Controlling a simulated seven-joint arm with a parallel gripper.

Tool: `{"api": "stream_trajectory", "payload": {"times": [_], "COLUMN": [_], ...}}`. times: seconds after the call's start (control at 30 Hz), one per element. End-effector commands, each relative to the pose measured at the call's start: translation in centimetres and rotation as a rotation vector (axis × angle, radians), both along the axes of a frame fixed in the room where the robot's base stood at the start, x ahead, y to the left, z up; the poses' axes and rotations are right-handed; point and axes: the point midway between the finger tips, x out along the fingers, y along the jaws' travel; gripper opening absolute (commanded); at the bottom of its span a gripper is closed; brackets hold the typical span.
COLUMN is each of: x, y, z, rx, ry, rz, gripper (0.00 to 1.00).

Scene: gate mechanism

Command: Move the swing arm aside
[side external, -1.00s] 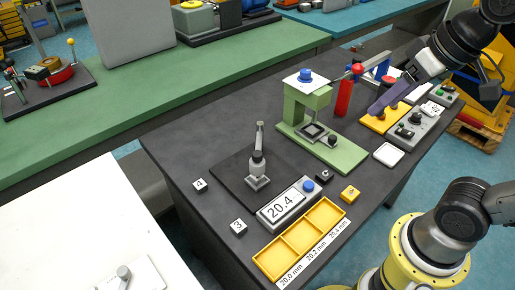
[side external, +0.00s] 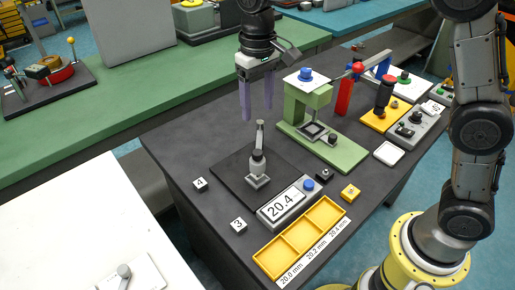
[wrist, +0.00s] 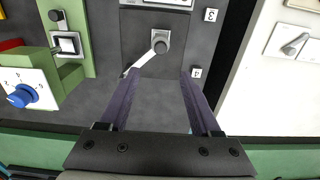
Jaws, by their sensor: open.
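The grey swing arm (side external: 260,135) is a thin lever on a grey pivot block (side external: 258,172), which stands on a dark plate. In the side view it points away from the display box, towards the green bench. In the wrist view the swing arm (wrist: 143,61) slants down and left from its round pivot (wrist: 160,41). My gripper (side external: 257,114) is open and empty, with its two purple fingers pointing down just behind and above the lever's far end. In the wrist view my gripper (wrist: 160,73) has its left fingertip near the lever's free end; I cannot tell whether they touch.
A green press stand (side external: 305,105) with a blue knob is to the right. A display box (side external: 284,204) reading 20.4 and a yellow three-part tray (side external: 302,240) lie in front. Numbered cubes (side external: 200,185) sit around. A red post (side external: 343,97) stands farther right.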

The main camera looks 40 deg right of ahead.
Motion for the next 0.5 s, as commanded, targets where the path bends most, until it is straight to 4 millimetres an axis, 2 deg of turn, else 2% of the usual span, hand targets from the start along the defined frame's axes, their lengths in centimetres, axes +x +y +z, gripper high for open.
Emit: {"api": "stream_trajectory", "payload": {"times": [0.17,0.5], "x": [-0.1,-0.2], "y": [0.2,0.1], "z": [-1.7,-8.2], "rx": [-0.001,-0.002], "ry": [0.004,0.005], "rz": [0.005,0.004], "gripper": [0.65,0.65]}}
